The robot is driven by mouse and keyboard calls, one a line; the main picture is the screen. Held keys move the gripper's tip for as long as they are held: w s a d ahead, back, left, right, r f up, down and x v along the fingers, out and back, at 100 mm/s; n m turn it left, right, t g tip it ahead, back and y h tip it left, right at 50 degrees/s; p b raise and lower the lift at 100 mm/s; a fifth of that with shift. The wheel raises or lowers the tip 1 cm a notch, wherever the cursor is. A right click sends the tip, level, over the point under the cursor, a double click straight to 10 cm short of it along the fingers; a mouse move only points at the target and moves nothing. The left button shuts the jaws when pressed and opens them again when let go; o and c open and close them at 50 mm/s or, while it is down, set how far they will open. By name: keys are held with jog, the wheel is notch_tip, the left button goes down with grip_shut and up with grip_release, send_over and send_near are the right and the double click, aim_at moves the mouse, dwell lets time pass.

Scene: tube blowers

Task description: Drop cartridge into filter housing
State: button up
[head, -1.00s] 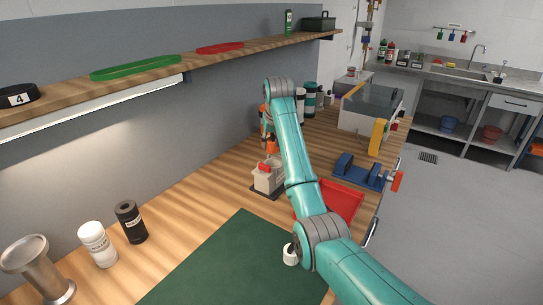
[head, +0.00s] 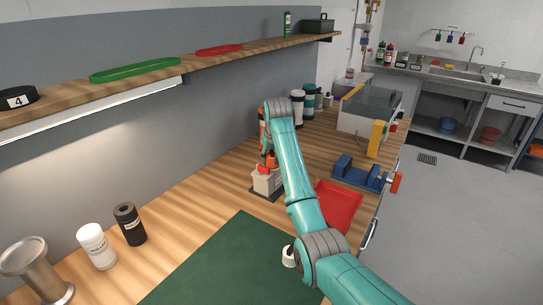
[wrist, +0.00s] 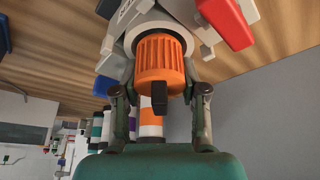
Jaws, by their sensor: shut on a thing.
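The orange ribbed cartridge (wrist: 160,60), with a black tab on its near end, is between the two fingers of my gripper (wrist: 160,91). My gripper is shut on it. The far end of the cartridge meets the white round opening of the light grey filter housing (wrist: 142,18); how deep it sits is hidden. In the head view the filter housing (head: 266,183) stands on a dark base on the bench, with a red part at its top. My gripper (head: 268,157) is just above it, partly hidden by my arm.
Several bottles (head: 297,105) stand behind the housing, near the wall. A red tray (head: 338,206) and a blue fixture (head: 357,174) are to the right. A white jar (head: 96,246) and a black cylinder (head: 130,224) stand at left. A green mat (head: 215,262) lies clear in front.

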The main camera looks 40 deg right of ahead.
jog(key=shift+f, duration=0.25)
jog(key=o, duration=1.1)
